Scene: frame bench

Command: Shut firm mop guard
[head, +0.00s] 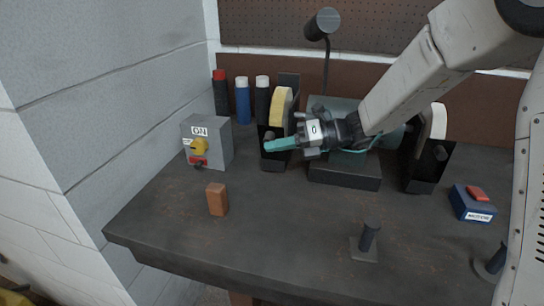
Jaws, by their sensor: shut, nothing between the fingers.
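A teal-grey polishing machine (344,182) stands at the back middle of the bench, partly hidden by my arm. A yellow mop (282,106) is on its left side and a white mop (438,121) on its right. Both mops show above their dark guards, the left guard (272,162) and the right guard (431,168). I cannot tell from labels which mop is the firm one. My gripper (270,146), with teal fingers, is shut and empty. It points left across the front of the left guard; whether it touches is unclear.
A grey switch box (222,148) marked ON, with a yellow knob, stands left. Several bottles (243,100) stand behind it. A lamp (323,24) is above.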

